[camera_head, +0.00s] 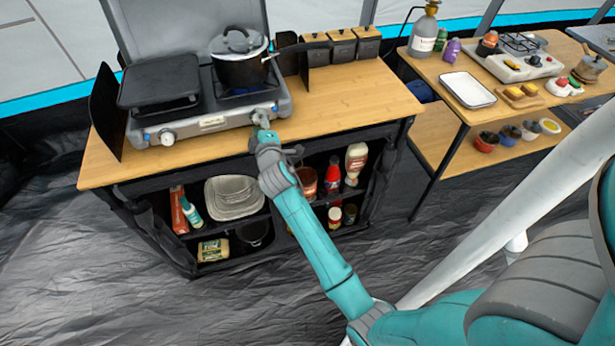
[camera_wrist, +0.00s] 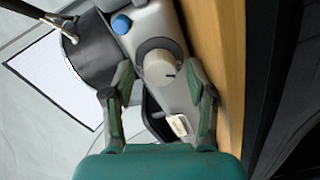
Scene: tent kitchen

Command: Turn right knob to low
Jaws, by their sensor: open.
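The camp stove (camera_head: 230,112) stands on the wooden counter with its lid raised. Its right knob (camera_wrist: 160,66) is a round, pale knob with a small dark mark near its lower right edge. In the head view this knob is largely hidden by my gripper (camera_head: 262,127), which is at the right part of the stove's front panel. In the wrist view my gripper (camera_wrist: 160,84) is open, with one finger on each side of the knob and visible gaps between. Contact cannot be told. The left knob (camera_head: 168,138) is in the head view.
A lidded dark pot (camera_head: 240,70) stands on the right burner, and a black griddle (camera_head: 158,88) covers the left. A blue button (camera_wrist: 122,24) is near the right knob. Dark boxes (camera_head: 342,45) stand behind on the counter. The counter right of the stove (camera_head: 350,95) is clear.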

